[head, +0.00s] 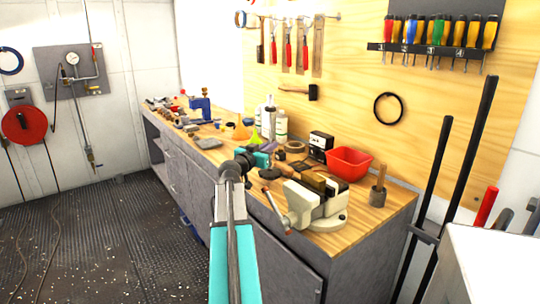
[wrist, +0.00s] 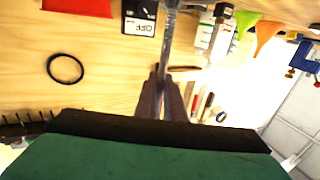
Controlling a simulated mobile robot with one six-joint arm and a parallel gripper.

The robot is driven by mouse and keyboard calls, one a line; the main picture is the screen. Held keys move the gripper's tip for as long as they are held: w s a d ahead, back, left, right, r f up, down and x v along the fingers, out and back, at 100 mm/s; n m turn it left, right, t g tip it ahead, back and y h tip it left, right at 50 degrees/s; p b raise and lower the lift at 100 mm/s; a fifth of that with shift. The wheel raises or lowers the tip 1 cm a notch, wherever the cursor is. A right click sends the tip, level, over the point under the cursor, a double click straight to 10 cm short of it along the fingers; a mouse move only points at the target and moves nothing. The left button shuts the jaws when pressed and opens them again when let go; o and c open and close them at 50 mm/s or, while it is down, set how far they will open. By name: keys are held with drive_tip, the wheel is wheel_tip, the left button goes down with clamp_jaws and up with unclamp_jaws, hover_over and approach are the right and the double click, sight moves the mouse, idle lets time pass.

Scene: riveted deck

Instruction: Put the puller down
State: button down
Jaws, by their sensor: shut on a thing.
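My gripper (head: 263,158) reaches over the front part of the workbench, its teal body and dark wrist in front of the bench items. In the wrist view my gripper (wrist: 164,98) shows narrow dark jaws closed on a grey metal piece, which I take as the puller (wrist: 170,38). The puller's bar runs up from the jaws to the top edge of the view, where its end is cut off. In the head view I cannot make out the puller apart from the gripper and the clutter behind it.
The wooden workbench (head: 381,211) holds a pale vise (head: 310,205), a red bin (head: 348,163), a black-and-white box (head: 320,146), a tape roll (head: 295,146) and bottles (head: 281,126). A blue press (head: 201,108) stands farther back. Bare wood shows near the right corner.

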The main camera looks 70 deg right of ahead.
drive_tip(key=shift+f, duration=1.75)
drive_tip(key=c, duration=1.8)
unclamp_jaws()
drive_tip(key=shift+c, duration=0.2)
drive_tip(key=w+a+b, duration=0.1)
drive_tip(key=w+a, duration=0.1)
drive_tip(key=a, duration=1)
drive_tip(key=shift+b, duration=0.35)
drive_tip(key=shift+d, duration=0.1)
